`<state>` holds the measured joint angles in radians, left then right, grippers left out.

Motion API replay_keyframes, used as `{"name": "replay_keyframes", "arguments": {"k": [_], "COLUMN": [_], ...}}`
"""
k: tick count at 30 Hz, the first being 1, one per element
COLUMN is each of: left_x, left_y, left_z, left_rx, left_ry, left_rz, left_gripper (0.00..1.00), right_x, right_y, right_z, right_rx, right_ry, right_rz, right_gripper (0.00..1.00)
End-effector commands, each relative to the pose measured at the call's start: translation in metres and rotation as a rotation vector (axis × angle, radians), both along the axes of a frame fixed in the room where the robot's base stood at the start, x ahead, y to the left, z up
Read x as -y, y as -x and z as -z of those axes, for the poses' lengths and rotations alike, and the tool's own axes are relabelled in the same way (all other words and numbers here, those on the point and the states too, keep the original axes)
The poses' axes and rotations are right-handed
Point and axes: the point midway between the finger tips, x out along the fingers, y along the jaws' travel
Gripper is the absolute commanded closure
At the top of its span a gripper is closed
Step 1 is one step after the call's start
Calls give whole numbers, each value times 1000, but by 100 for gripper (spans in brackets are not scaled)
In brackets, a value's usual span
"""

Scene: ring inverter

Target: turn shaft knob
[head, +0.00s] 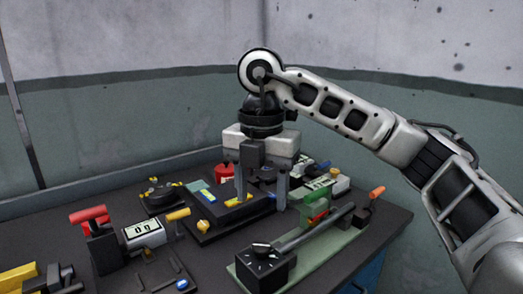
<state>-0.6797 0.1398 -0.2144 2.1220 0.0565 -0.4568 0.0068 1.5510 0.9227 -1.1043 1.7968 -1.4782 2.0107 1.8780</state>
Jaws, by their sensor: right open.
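A black box (265,268) with a round dial knob (262,248) on top stands at the front end of a pale green base plate (330,250). A grey shaft (318,228) runs from near the box toward the back right. An orange-ended handle (376,192) stands near its far end. I cannot tell for sure which part is the shaft knob. My right gripper (261,203) points down above the middle of the table, behind the black box. Its two fingers are apart, with nothing clearly held between them. My left gripper is not in view.
A black device with a yellow knob (204,225) and blue parts lies below and left of my right gripper. A white counter (144,232) with red and yellow handles stands left. A red cylinder (224,173) is behind. Walls close off the back; the table's right edge is near the green plate.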

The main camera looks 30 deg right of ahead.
Motion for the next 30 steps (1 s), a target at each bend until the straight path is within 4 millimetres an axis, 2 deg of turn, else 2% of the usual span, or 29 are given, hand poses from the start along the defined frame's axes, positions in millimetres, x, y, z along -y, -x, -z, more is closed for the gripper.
{"name": "replay_keyframes", "arguments": {"k": [1,3,9,30], "left_x": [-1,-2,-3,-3], "left_y": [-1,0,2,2], "left_z": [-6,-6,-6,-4], "left_rx": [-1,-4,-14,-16], "left_ry": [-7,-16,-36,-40], "left_rz": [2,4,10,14], "left_gripper": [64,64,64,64], "right_x": [0,0,0,0], "right_y": [-1,0,0,0], "right_z": [-17,-30,-52,-55], "right_rx": [5,4,1,0], "right_ry": [0,1,0,0], "right_rz": [2,2,2,1], "right_gripper": [47,47,47,47]}}
